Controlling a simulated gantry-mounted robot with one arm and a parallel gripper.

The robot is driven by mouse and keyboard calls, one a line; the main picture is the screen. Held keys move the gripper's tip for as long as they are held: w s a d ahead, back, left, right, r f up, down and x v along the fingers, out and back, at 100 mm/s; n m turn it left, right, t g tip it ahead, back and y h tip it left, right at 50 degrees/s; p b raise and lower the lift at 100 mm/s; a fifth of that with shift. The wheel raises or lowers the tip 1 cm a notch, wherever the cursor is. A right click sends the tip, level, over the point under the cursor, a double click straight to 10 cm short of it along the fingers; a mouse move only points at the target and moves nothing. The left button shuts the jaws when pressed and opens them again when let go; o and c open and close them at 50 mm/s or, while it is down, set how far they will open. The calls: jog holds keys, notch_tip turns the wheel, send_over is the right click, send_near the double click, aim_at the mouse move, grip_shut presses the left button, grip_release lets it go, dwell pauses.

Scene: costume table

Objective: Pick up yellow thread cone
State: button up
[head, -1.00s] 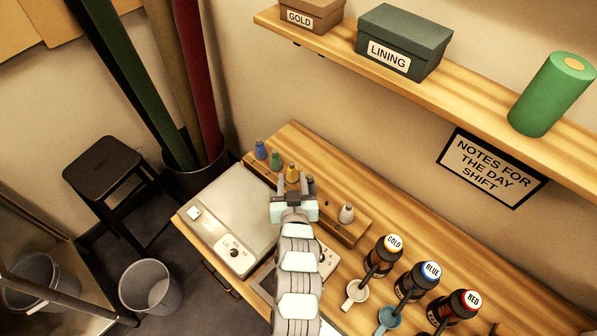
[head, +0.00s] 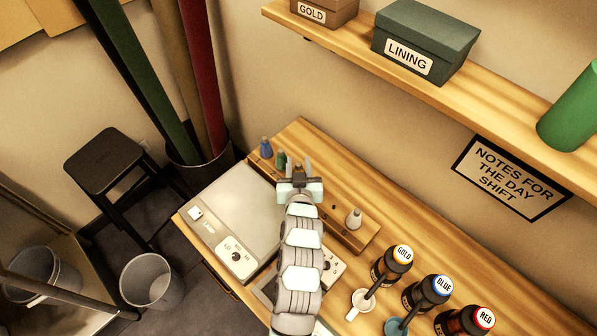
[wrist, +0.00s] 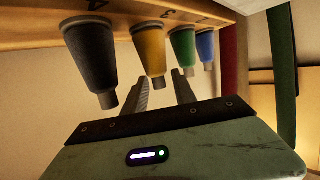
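The yellow thread cone (wrist: 150,48) shows in the wrist view, where the picture is upside down and the cones hang from the rack at the top. My gripper (wrist: 160,80) is open, with a finger to each side of the cone's narrow tip. I cannot tell how deep the cone sits between the fingers. In the head view my gripper (head: 295,170) hides the yellow cone.
In the wrist view a dark grey cone (wrist: 90,55) is on one side, and a green cone (wrist: 184,48) and blue cone (wrist: 205,45) on the other. A pale cone (head: 354,218) stands farther right on the rack (head: 372,240). A scale-like box (head: 225,215) lies left.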

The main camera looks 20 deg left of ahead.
grip_shut()
dwell(0.5)
